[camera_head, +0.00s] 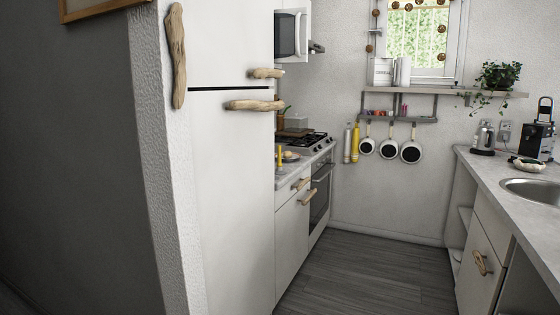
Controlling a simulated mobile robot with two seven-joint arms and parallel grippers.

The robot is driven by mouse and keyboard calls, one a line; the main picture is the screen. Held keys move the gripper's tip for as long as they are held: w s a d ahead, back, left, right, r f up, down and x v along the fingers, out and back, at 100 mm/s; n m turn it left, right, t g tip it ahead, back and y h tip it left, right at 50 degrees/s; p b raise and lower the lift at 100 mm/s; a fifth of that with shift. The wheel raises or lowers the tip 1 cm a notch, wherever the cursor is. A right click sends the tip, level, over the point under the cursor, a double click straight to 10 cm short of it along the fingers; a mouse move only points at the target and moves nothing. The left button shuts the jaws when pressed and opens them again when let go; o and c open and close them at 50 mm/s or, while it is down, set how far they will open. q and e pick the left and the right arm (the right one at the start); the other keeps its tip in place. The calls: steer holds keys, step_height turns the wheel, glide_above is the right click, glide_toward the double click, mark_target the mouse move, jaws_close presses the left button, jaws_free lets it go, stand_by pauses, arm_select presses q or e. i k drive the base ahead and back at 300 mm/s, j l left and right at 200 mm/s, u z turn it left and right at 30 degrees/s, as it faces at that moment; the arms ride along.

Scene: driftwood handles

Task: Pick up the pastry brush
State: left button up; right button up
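I cannot make out a pastry brush in the head view. A small upright yellow item (280,157) stands on the left counter (287,176) beside a plate-like shape, but it is too small to identify. Neither of my grippers is in view.
A wall (160,160) and white fridge (232,180) with driftwood handles stand close on the left. Beyond them are the stove (308,142) and oven (320,195). The right counter (500,172) holds a sink (535,190), kettle and coffee machine. The grey floor (370,277) between is clear.

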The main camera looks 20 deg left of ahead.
mark_target(279, 166)
steer(key=i+u, duration=0.1)
steer(key=i, duration=1.45)
steer(key=i+u, duration=0.15)
steer(key=i, duration=1.4)
steer(key=i+l+u, duration=0.1)
steer(key=i+u, duration=0.25)
steer(key=i+l+u, duration=0.3)
steer(key=i, duration=0.25)
steer(key=i+l+u, duration=0.25)
steer(key=u, duration=0.2)
steer(key=i+l+u, duration=0.65)
steer(key=l+u, duration=0.55)
steer(key=l, duration=0.2)
